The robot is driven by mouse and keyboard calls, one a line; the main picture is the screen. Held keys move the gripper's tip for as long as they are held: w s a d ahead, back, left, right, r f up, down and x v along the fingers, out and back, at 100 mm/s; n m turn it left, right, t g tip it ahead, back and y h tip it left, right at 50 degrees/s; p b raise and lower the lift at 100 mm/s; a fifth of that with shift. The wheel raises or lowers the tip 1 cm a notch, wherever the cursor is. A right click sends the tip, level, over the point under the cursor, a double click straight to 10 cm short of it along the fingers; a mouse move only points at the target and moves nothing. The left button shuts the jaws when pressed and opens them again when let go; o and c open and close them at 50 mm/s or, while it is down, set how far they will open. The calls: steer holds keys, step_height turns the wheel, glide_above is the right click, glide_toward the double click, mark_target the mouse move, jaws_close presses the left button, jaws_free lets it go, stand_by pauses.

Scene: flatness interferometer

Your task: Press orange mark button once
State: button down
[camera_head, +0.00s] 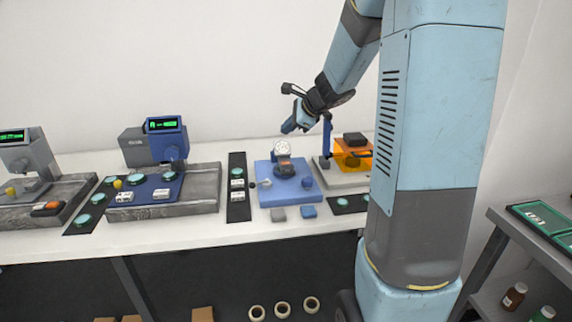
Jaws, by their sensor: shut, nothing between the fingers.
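A small orange block (52,205), set beside a dark part, sits on the front of the grey instrument (20,150) at the far left; it looks like a button, but its marking is too small to read. A larger orange housing (352,156) with a dark block on top stands on a pale base at the right of the bench, partly behind my arm. My gripper (291,127) is shut and empty.
A second instrument (166,140) with a green display stands left of centre on a grey slab. Dark strips (237,205) with teal discs lie between stations. Grey and blue blocks (308,211) lie at the bench front. A side shelf (500,218) stands at right.

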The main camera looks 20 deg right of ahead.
mark_target(288, 164)
steer(key=shift+f, duration=4.4)
steer(key=shift+f, duration=0.8)
steer(key=shift+r, duration=0.9)
steer(key=shift+r, duration=2.5)
